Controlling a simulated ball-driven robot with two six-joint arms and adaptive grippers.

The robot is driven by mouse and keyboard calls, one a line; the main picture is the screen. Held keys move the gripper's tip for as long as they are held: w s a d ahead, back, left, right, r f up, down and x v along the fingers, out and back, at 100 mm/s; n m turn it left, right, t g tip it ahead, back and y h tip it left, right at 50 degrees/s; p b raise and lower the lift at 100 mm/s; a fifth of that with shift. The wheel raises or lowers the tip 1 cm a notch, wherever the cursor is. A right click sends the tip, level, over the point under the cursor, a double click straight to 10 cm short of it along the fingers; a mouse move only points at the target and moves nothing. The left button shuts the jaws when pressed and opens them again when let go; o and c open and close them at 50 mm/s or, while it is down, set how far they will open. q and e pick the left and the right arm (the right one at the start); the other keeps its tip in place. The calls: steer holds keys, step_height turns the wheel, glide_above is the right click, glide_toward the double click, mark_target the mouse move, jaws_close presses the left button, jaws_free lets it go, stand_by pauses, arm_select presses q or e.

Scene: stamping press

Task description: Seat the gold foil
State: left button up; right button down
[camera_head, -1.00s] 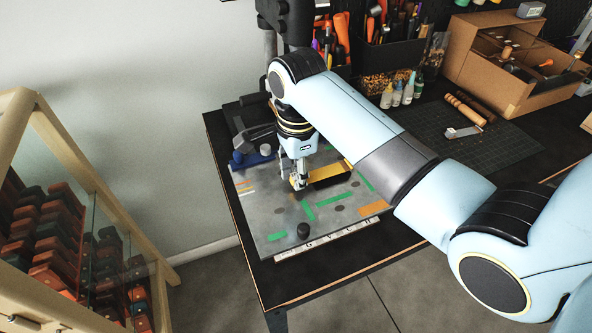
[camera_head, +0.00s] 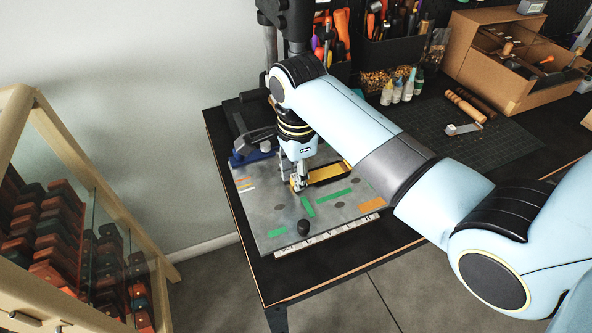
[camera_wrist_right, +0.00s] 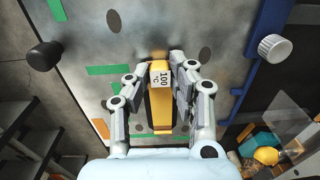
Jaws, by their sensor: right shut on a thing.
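My right gripper (camera_head: 299,184) is shut on a yellow-gold bar with a black face (camera_head: 329,173), low over a grey plate (camera_head: 262,213). In the right wrist view the bar (camera_wrist_right: 160,113) lies between the two fingers of my right gripper (camera_wrist_right: 160,92) and carries a white "100 °C" label (camera_wrist_right: 161,79). I cannot tell whether it touches the plate, and no separate sheet of gold foil can be made out. My left gripper is not in view.
Green strips (camera_head: 337,195) mark the plate, with a black knob (camera_head: 303,228) and a ruler (camera_head: 330,234) at its front. A blue-based device (camera_head: 252,156) stands behind left. Small bottles (camera_head: 397,92) and a cardboard box (camera_head: 495,75) are at the back right; a wooden rack (camera_head: 60,120) is left.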

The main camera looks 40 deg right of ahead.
steer(key=c, duration=1.1)
jaws_free()
step_height(320, 180, up, 12)
steer(key=shift+s+f, duration=0.1)
steer(key=shift+s, duration=0.05)
